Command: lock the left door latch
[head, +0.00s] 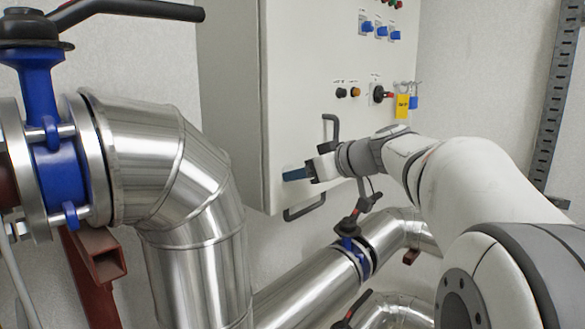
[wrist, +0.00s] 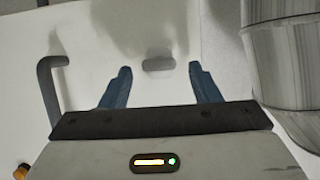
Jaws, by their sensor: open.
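A small grey latch (wrist: 158,64) sticks out from the white cabinet door (head: 290,80) in the wrist view. It lies roughly crosswise, midway between my fingertips, and seems a little beyond them. I cannot make it out in the head view, where my gripper covers that area. My gripper (head: 286,174) is open, its blue fingers close to the lower left part of the door. In the wrist view my gripper (wrist: 160,69) has its two fingers wide apart, one on each side of the latch, with nothing held. I cannot tell whether the latch is locked.
A black door handle (head: 331,131) stands above my gripper, and a bar handle (head: 304,207) sits below it. A large silver pipe (head: 185,175) is on the left, with a valve (head: 352,235) below. A yellow tag (head: 402,107) hangs at the cabinet's right edge.

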